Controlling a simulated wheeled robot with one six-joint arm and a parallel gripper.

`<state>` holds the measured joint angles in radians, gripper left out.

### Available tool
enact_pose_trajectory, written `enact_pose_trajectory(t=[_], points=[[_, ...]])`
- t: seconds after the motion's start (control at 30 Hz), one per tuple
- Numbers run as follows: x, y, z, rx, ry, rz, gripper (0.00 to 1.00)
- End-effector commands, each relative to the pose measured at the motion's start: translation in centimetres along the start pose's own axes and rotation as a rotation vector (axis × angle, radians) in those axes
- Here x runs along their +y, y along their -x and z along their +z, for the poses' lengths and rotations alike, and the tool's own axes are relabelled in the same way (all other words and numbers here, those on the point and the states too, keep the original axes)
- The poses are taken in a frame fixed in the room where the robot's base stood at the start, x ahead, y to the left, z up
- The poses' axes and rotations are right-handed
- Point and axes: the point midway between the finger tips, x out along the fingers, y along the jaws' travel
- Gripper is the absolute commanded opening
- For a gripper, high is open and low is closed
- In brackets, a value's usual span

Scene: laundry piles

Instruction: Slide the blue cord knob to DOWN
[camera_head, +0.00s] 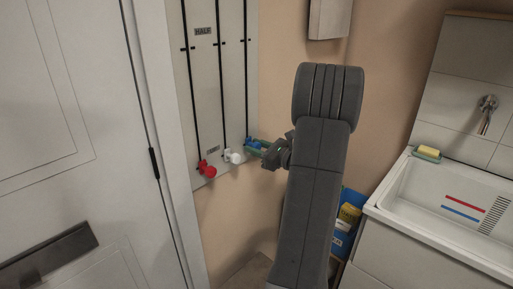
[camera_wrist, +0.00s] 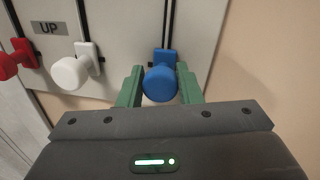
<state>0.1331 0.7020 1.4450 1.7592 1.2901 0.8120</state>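The blue cord knob (camera_wrist: 160,82) sits low on its cord, at the right of a pale panel (camera_head: 207,84). In the head view the blue knob (camera_head: 254,143) is partly covered by my gripper (camera_head: 263,149). In the wrist view the green fingers of my gripper (camera_wrist: 160,88) stand on both sides of the blue knob, with no clear gap, and look shut on it. A label reading UP (camera_wrist: 49,28) lies near the knobs' end of the panel. A HALF label (camera_head: 203,31) is higher up. No DOWN label is legible.
A white knob (camera_head: 235,156) and a red knob (camera_head: 206,169) hang left of the blue one, at about the same level. A door (camera_head: 75,130) is at left. A sink (camera_head: 440,215) with a sponge (camera_head: 428,152) is at right. A box (camera_head: 324,18) hangs above.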

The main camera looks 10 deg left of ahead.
Motion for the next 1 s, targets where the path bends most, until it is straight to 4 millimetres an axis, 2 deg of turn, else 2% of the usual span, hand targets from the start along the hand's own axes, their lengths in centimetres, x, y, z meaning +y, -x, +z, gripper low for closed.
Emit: enact_pose_trajectory(t=[0.03,0.13,0.33,0.47,0.57,0.67,1.0], points=[[0.0,0.0,0.0,0.000,0.000,0.000,0.21],[0.0,0.0,0.0,0.000,-0.001,0.001,0.01],[0.0,0.0,0.2,0.001,-0.001,0.002,0.00],[-0.1,0.0,1.4,0.001,-0.001,0.002,0.00],[-0.4,0.0,3.3,0.001,0.001,0.002,0.00],[-0.9,0.0,6.0,0.000,0.002,0.001,0.00],[-2.7,0.0,17.7,-0.003,0.005,0.001,0.00]])
